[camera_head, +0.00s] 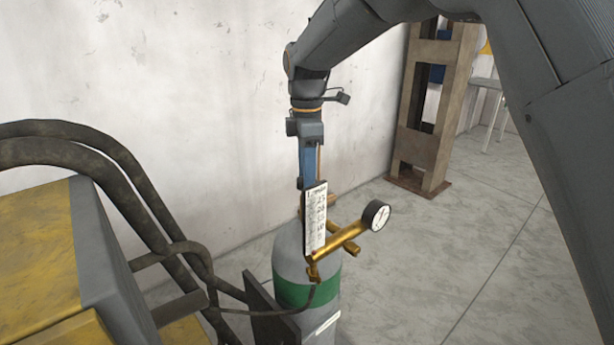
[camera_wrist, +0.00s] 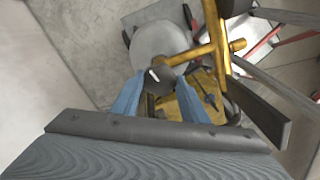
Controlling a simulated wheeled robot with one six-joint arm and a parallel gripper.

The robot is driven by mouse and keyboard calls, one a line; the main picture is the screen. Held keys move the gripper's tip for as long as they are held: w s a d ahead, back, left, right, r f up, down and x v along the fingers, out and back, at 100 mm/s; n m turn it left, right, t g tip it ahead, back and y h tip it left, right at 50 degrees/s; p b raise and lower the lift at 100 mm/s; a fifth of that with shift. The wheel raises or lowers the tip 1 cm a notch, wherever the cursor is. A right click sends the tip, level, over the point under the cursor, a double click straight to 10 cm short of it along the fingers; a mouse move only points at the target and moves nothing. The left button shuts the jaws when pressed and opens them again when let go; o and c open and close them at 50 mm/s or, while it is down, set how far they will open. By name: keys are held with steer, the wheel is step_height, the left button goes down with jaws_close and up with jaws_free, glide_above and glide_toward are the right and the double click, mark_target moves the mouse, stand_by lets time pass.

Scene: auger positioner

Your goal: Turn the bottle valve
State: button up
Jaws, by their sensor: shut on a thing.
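The gas bottle (camera_head: 305,292) stands upright, grey with a green band. Brass fittings (camera_head: 345,236) with a round white gauge (camera_head: 376,215) and a white scale plate (camera_head: 315,218) sit at its top. In the wrist view the grey bottle (camera_wrist: 158,40) shows beyond the brass fittings (camera_wrist: 222,45). My gripper (camera_wrist: 160,84) points down from above with its blue fingers on either side of the dark round valve knob (camera_wrist: 158,80), shut on it. In the head view the scale plate partly hides the fingertips and the knob cannot be made out.
Thick dark hoses (camera_head: 120,160) and a worn yellow machine (camera_head: 40,245) stand to the left. A dark plate (camera_head: 268,310) is beside the bottle. A white wall (camera_head: 150,90) rises behind. A rusty steel post (camera_head: 430,110) stands back right. The floor right of the bottle is clear.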

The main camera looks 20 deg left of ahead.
steer(key=shift+n, duration=1.1)
steer(key=o, duration=1)
step_height(320, 180, up, 8)
steer(key=b, duration=0.2)
steer(key=shift+b, duration=0.35)
